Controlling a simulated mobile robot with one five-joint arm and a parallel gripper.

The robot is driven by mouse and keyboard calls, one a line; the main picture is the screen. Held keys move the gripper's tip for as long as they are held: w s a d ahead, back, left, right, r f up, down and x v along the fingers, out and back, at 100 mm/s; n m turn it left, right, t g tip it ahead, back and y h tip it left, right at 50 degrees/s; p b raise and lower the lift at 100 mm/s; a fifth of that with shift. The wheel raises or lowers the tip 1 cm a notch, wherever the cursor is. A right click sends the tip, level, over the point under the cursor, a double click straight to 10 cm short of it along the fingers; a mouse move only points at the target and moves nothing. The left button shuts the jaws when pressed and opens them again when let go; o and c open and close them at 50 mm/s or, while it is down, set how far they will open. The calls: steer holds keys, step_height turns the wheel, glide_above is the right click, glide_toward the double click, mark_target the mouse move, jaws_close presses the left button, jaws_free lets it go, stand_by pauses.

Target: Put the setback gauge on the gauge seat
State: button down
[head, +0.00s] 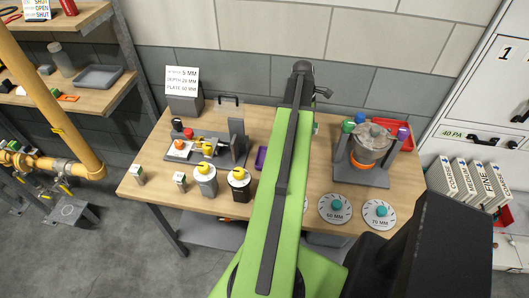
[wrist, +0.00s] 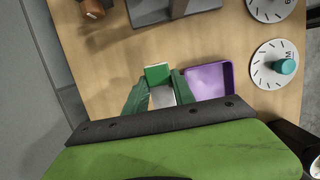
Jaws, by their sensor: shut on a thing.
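My gripper (wrist: 160,90) has two dark green fingers in the wrist view, shut on a small piece with a bright green end and a pale silver body, which looks like the setback gauge (wrist: 158,74). In the head view my arm hides the gripper and this piece. Two small pale blocks with dark tops, a left one (head: 139,174) and a right one (head: 179,181), stand at the table's left front. A grey fixture with an upright plate (head: 237,140) stands behind them. I cannot tell for sure which part is the gauge seat.
A purple tray (wrist: 209,80) lies right of the fingers. A round marked plate with a teal knob (wrist: 275,65) is farther right. In the head view a metal pot (head: 370,144) sits in a grey stand, and two capped canisters (head: 204,180) stand left of my arm.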

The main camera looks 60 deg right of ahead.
steer(key=shift+s+d+f, duration=0.1)
steer(key=shift+s+d, duration=0.05)
steer(key=shift+s, duration=0.1)
steer(key=f+b, duration=0.6)
steer(key=shift+w+f, duration=0.1)
steer(key=shift+w, duration=0.15)
steer(key=shift+w+b+x, duration=0.2)
steer(key=shift+b+x, duration=0.75)
steer(key=shift+b, duration=0.15)
steer(key=shift+w+b+x, duration=0.25)
steer(key=shift+b+x, duration=0.75)
steer(key=shift+b, duration=0.1)
steer(key=c, duration=1.1)
jaws_free()
steer(key=shift+a, duration=0.2)
steer(key=shift+o, duration=0.2)
steer(key=p+v, duration=1.2)
steer(key=shift+r, duration=0.2)
